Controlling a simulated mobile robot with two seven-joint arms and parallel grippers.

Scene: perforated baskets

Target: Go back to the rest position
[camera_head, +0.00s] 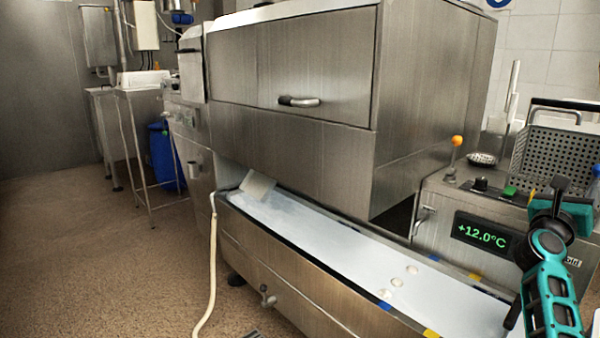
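A perforated metal basket (553,158) with a raised handle stands at the right, behind the control box. My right arm comes in from the lower right, teal and black. Its end, with the gripper (559,190), is in front of the basket's lower part. From this angle I cannot tell whether the gripper touches the basket or whether its fingers are open or shut. My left gripper is not in view.
A steel machine (290,90) fills the middle, with a pale conveyor belt (340,245) below it carrying small round pieces (397,282). A control box with a +12.0°C display (481,235) and an orange-knobbed lever (457,141) is close to my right arm. Brown floor (100,250) is clear at left.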

